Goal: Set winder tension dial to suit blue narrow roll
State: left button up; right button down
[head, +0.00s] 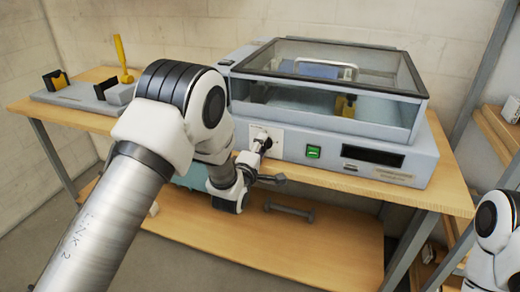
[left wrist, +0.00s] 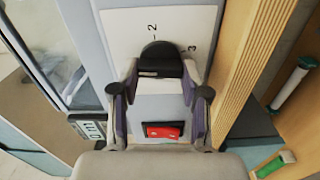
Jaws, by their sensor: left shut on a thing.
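The tension dial is a black knob (left wrist: 162,62) on a white plate (left wrist: 122,22) printed with 2 and 3. In the head view the plate (head: 277,132) is on the laminator's front, left of a green switch. My left gripper (left wrist: 160,88) is shut on the knob, one finger on each side. In the head view the left gripper (head: 264,141) is at the plate, small and partly hidden. The dial's exact setting cannot be read. A blue piece (head: 318,70) shows under the clear cover; I cannot tell whether it is the narrow roll.
The grey laminator (head: 425,150) stands on a wooden table (head: 452,196). A lit green switch (head: 313,152) and dark display (head: 373,155) are right of the dial. A red switch (left wrist: 163,132) shows between my fingers. A stand with a yellow handle (head: 122,58) is at left.

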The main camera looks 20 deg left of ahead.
pick_arm(q)
jog(key=shift+r+n, duration=0.1)
jog(key=shift+n, duration=0.4)
jog(key=o, duration=0.9)
jog(key=shift+c, duration=0.2)
jog(key=shift+o, duration=1.4)
jog(key=shift+w+d, duration=0.1)
jog(key=shift+d, duration=0.05)
jog(key=s, duration=1.2)
jog(key=shift+a, duration=0.25)
